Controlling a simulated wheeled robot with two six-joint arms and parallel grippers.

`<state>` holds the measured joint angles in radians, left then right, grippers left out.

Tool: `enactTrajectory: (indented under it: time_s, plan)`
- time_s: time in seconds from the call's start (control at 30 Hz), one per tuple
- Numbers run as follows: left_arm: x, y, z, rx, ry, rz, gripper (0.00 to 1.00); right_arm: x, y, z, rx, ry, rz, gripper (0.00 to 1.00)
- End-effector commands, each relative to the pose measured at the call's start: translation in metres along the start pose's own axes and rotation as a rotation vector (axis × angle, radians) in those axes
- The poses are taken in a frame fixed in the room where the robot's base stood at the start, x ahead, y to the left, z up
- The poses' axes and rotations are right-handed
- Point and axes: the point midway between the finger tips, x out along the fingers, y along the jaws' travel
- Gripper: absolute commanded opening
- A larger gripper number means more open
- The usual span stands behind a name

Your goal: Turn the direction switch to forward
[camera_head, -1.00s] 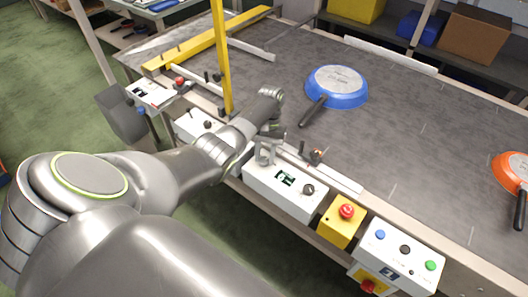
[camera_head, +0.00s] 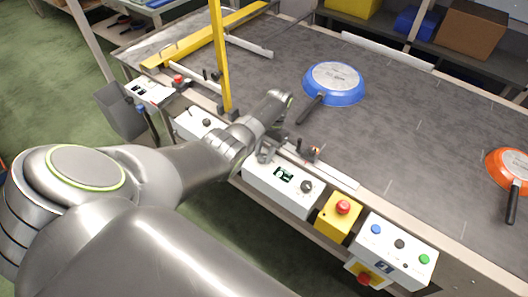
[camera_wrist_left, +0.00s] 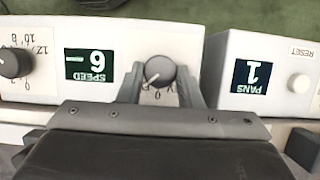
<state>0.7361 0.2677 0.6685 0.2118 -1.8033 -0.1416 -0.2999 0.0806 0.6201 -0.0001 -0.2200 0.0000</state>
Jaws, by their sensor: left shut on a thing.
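The direction switch, a round grey knob (camera_wrist_left: 159,71), is on the white control box (camera_wrist_left: 122,37), beside the speed display (camera_wrist_left: 88,64). My left gripper (camera_wrist_left: 160,88) is shut on this knob, one finger on each side. The knob's white pointer line appears to slant to the lower left of the upside-down left wrist view, near small markings around a 0. In the head view my left gripper (camera_head: 266,150) is at the left end of the same box (camera_head: 282,190) and hides the knob. My right gripper does not show.
A blue pan (camera_head: 334,82) and an orange pan (camera_head: 511,167) lie on the grey conveyor (camera_head: 400,140). Right of the white box are a yellow emergency-stop box (camera_head: 335,224) and a button box (camera_head: 388,262). A yellow post (camera_head: 222,60) stands behind my left arm.

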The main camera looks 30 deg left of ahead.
Motion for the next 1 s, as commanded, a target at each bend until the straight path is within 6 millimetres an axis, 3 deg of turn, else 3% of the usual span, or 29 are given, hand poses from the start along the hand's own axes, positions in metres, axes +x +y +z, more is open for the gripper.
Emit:
enactTrajectory:
  time_s: [0.2,0.23,0.37,0.73,0.87,1.0]
  plan:
    - [-0.001,0.0,-0.001,0.0,0.005,-0.001,0.09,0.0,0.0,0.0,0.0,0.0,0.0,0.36]
    - [-0.001,0.0,-0.001,0.0,0.005,-0.001,0.36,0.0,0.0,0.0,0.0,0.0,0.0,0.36]
    - [-0.001,0.0,-0.001,0.0,0.004,-0.001,0.53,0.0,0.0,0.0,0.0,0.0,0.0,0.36]
    - [-0.005,0.0,-0.001,-0.001,0.003,0.0,0.54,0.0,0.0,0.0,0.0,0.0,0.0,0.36]
    - [-0.023,-0.001,-0.001,-0.001,0.006,-0.001,0.54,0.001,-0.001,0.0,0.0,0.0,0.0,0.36]
    - [-0.054,-0.001,-0.002,-0.001,0.007,-0.002,0.54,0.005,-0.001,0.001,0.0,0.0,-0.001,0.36]
